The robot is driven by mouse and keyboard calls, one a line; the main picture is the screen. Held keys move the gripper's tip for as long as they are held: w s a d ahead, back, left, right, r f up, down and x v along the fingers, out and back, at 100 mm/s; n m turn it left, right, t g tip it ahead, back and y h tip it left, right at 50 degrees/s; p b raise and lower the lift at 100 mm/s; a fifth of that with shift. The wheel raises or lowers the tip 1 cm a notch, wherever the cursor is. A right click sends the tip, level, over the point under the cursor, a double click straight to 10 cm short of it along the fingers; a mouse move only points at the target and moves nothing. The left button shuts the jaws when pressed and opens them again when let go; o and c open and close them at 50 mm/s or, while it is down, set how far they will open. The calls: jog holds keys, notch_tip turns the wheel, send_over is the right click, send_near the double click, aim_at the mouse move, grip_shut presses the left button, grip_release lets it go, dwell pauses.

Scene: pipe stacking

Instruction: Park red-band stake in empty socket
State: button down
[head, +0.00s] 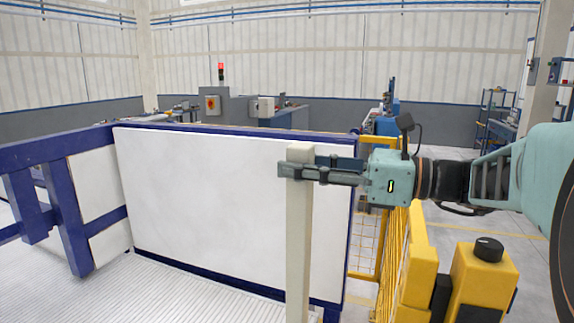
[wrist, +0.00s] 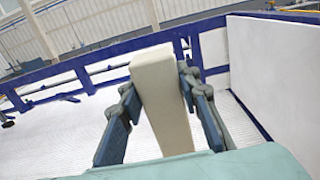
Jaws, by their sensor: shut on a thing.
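A long cream stake (head: 298,235) stands upright in the head view, its lower end cut off by the picture's edge. My gripper (head: 318,170) comes from the right and is shut on the stake close to its top. In the wrist view the stake (wrist: 163,88) lies between the two dark fingers of my gripper (wrist: 157,84). No red band shows on the visible part of the stake. No socket can be made out in either view.
A blue frame with a large white panel (head: 225,205) stands behind the stake; a blue rail (head: 65,190) runs at left. The ribbed white floor (head: 120,300) inside looks clear. Yellow fencing (head: 392,255) and a yellow post with a black knob (head: 482,280) stand at right.

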aim_at(311, 204)
jog(key=shift+f, duration=0.1)
jog(key=shift+f+b, duration=0.45)
jog(key=shift+f, duration=0.5)
jog(key=shift+f+b, duration=0.6)
jog(key=shift+f, duration=0.65)
jog(key=shift+f+b, duration=0.6)
jog(key=shift+f, duration=0.45)
